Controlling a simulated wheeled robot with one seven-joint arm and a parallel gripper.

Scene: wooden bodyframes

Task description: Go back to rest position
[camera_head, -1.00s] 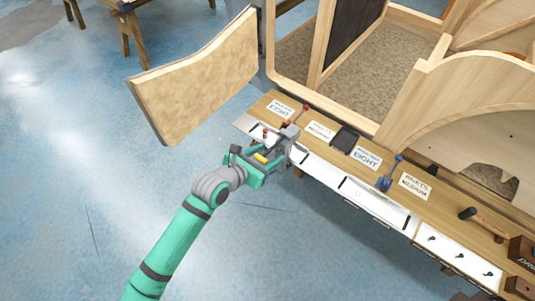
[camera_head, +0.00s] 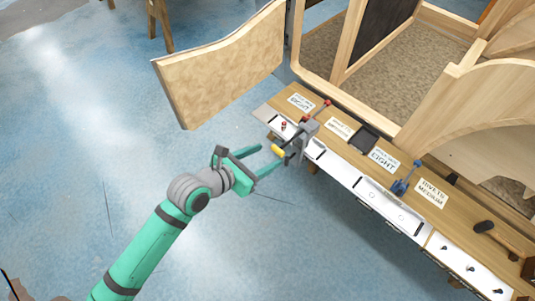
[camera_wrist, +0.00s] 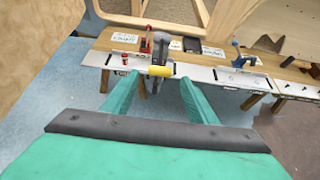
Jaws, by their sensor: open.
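My gripper (camera_head: 268,163) is open and empty, with its two green fingers spread apart. It hangs over the floor just left of the workbench (camera_head: 350,137), and its fingertips point toward a grey tool with a yellow handle (camera_head: 279,150) at the bench's near edge. In the wrist view the fingers (camera_wrist: 158,90) stand apart, and the tool's yellow part (camera_wrist: 160,71) shows beyond them on the bench. I see nothing held.
A red-handled tool (camera_head: 316,110), a dark tray (camera_head: 365,138), a blue tool (camera_head: 402,184) and a hammer (camera_head: 497,236) are on the bench. A wooden panel (camera_head: 220,70) stands behind, beside a wooden frame (camera_head: 299,40). The blue floor (camera_head: 60,150) at the left is clear.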

